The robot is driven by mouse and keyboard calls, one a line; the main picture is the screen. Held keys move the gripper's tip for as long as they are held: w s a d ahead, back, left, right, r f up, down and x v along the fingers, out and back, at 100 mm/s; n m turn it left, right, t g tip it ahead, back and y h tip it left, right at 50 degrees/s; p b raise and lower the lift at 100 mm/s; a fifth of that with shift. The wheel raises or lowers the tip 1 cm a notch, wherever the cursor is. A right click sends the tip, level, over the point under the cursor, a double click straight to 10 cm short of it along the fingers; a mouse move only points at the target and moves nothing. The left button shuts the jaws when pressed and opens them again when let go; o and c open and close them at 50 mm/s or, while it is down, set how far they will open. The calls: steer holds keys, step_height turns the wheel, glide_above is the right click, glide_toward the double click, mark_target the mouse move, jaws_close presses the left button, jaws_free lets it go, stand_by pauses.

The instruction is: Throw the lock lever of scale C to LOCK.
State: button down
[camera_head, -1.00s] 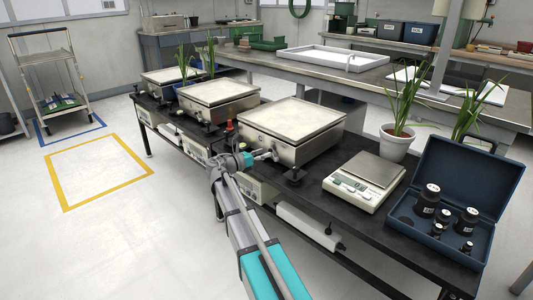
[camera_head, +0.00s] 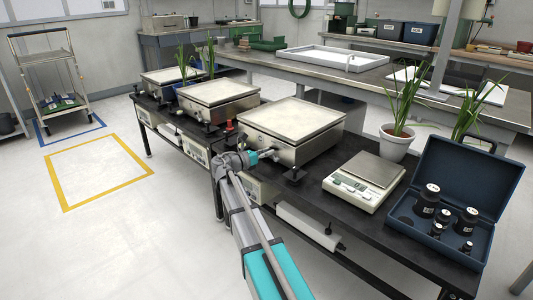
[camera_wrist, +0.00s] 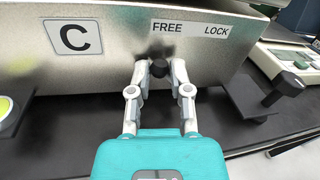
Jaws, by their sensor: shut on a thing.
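Scale C (camera_head: 291,118) is the nearest of the large steel scales on the black bench. In the wrist view its front face (camera_wrist: 108,62) carries a "C" plate (camera_wrist: 73,36) and a FREE/LOCK label (camera_wrist: 195,29). The lock lever's black knob (camera_wrist: 159,69) stands below the FREE end of the label. My gripper (camera_wrist: 160,66) is shut on this knob, one finger on each side. In the head view my gripper (camera_head: 265,155) is at the front of scale C, and the knob is too small to make out there.
A compact scale (camera_head: 364,180) and an open blue weight case (camera_head: 462,195) stand to the right. A potted plant (camera_head: 397,142) is behind the compact scale. A black foot bracket (camera_wrist: 252,99) juts out right of my fingers. The floor in front of the bench is clear.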

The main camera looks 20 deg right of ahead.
mark_target(284, 156)
steer(key=shift+r+m, duration=0.1)
steer(key=shift+m, duration=0.2)
steer(key=m+p, duration=0.1)
steer(key=s+m+p, duration=0.1)
steer(key=shift+d+r+m+y, duration=0.15)
steer(key=shift+r+m+y, duration=0.25)
steer(key=m, duration=0.1)
steer(key=s+m+p, duration=0.1)
steer(key=m, duration=0.2)
steer(key=shift+s+d+r+y+p, duration=0.2)
steer(key=shift+s+d+y+p, duration=0.05)
steer(key=shift+y+p, duration=0.15)
steer(key=m, duration=0.1)
steer(key=s+m+t, duration=0.1)
steer(key=m, duration=0.2)
steer(key=shift+s+d+f+y+p, duration=0.15)
steer(key=shift+s+d+y+p, duration=0.15)
steer(key=shift+y, duration=0.1)
steer(key=m, duration=0.1)
steer(key=s+m+t, duration=0.1)
steer(key=m, duration=0.1)
steer(key=f+m, duration=0.1)
steer(key=shift+s+d+t+y, duration=0.15)
steer(key=shift+d+t+y, duration=0.1)
steer(key=shift+t+y, duration=0.05)
steer(key=shift+m, duration=0.3)
steer(key=c, duration=0.6)
jaws_free()
